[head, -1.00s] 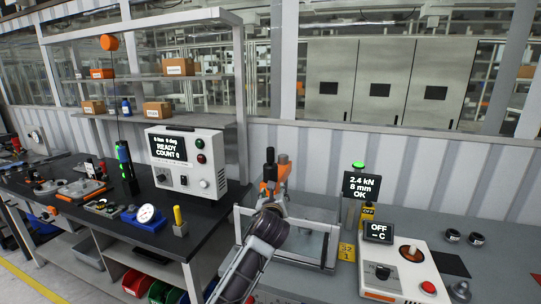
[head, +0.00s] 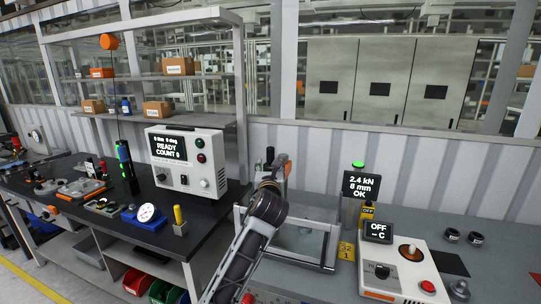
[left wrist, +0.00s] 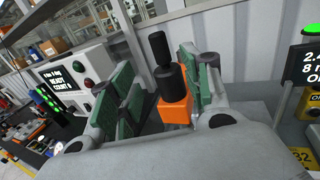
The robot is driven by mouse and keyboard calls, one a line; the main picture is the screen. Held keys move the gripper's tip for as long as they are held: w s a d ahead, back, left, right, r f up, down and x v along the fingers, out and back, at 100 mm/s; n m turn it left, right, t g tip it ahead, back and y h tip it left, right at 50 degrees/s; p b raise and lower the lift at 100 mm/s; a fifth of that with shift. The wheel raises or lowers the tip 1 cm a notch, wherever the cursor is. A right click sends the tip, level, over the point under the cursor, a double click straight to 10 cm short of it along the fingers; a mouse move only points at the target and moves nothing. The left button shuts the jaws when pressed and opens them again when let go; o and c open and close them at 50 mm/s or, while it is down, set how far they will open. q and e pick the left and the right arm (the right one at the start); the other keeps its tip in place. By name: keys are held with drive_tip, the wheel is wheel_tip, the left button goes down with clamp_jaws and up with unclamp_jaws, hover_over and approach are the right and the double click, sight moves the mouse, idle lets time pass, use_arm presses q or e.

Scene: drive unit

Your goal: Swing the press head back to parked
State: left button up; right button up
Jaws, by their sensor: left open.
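The press head is an orange block (left wrist: 174,112) with a black cylinder and handle (left wrist: 160,58) standing up from it, in the middle of the left wrist view. In the head view its orange part (head: 288,168) shows only partly, behind my left arm. My left gripper (left wrist: 163,82) is open. Its green-padded fingers stand to the left and right of the black handle, and I cannot tell whether either touches it. In the head view my left gripper (head: 270,182) is seen from behind at the press. My right gripper is not in view.
A clear-sided frame (head: 328,240) stands below the press on the grey bench. The press display (head: 361,187) reads 2.4 kN, 8 mm, OK under a green lamp. A white control box (head: 408,268) stands to the right. A black bench (head: 70,190) is at the left.

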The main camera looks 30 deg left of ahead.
sight(270, 155)
use_arm(q)
drive_tip(key=p+x, duration=0.1)
drive_tip(key=x, duration=0.7)
drive_tip(key=shift+w, duration=0.15)
drive_tip(key=shift+p+x, duration=0.45)
drive_tip(key=shift+x, duration=1.45)
drive_tip(key=shift+w+a, duration=0.25)
drive_tip(key=shift+w, duration=0.2)
drive_tip(key=shift+w+a, duration=0.15)
drive_tip(key=shift+w, duration=0.05)
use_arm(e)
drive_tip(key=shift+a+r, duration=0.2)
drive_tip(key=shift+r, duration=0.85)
use_arm(q)
drive_tip(key=c, duration=0.9)
clamp_jaws()
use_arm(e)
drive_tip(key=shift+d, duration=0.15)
